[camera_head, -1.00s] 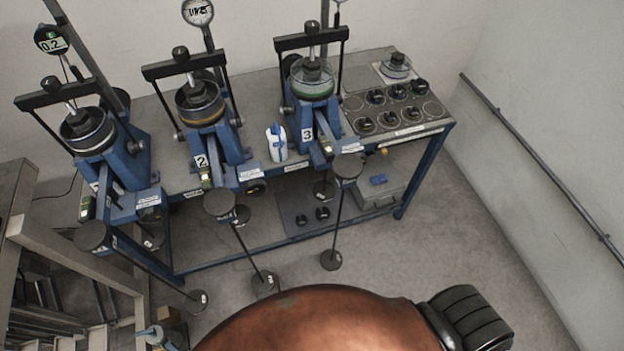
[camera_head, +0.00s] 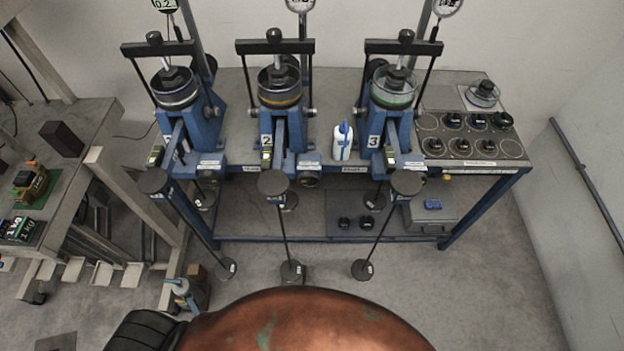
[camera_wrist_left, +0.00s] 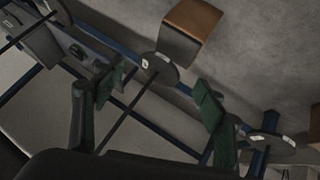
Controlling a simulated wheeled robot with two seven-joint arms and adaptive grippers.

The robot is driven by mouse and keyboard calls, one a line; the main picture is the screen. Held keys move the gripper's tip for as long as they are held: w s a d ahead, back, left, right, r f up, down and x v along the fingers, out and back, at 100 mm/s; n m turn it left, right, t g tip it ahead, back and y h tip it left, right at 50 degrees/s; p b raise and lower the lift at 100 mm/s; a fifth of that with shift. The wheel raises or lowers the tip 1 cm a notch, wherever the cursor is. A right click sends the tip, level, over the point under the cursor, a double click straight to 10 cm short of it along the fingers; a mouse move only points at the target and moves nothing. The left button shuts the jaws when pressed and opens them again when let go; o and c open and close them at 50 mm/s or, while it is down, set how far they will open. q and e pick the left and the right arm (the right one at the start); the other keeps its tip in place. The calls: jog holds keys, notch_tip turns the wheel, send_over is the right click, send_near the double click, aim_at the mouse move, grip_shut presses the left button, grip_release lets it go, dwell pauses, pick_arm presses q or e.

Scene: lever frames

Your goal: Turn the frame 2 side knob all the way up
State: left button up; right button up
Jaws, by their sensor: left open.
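Frame 2 (camera_head: 266,157) is the middle of three blue lever frames on the bench, marked with a "2" plate. A small round knob (camera_head: 313,112) sticks out at its right side. A larger dark round knob (camera_head: 309,181) sits lower, on the bench's front edge, right of the frame's label. Which of them is the side knob I cannot tell for certain. My left gripper (camera_wrist_left: 160,98) is open and empty in the left wrist view, its green-padded fingers wide apart, with no frame 2 knob identifiable between them. Neither gripper shows in the head view.
A hanging rod with round weights (camera_head: 283,225) stands before frame 2. A white and blue bottle (camera_head: 342,143) stands between frames 2 and 3. A side table (camera_head: 85,120) is at left. In the wrist view, a brown-topped block (camera_wrist_left: 190,28) is near a weight disc (camera_wrist_left: 160,69).

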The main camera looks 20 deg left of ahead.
pick_arm(q)
jog(key=w+d+r+n+t, duration=0.3)
jog(key=w+d+r+t, duration=0.1)
jog(key=w+r, duration=0.6)
jog(key=n+t+y, duration=0.5)
jog(key=n+y, duration=0.2)
jog(key=n, duration=1.4)
send_near(310, 183)
jog(key=w, duration=0.1)
jog(key=shift+w+a+r, duration=0.1)
jog(key=shift+a+r, duration=0.15)
jog(key=shift+a, duration=0.05)
jog(key=x, duration=0.4)
jog(key=b+x, duration=0.1)
jog(key=x, duration=0.4)
jog(key=shift+w+f, duration=0.25)
jog(key=shift+c, duration=0.2)
jog(key=shift+s+r, duration=0.1)
jog(key=c, duration=1.4)
jog(key=shift+c, duration=0.6)
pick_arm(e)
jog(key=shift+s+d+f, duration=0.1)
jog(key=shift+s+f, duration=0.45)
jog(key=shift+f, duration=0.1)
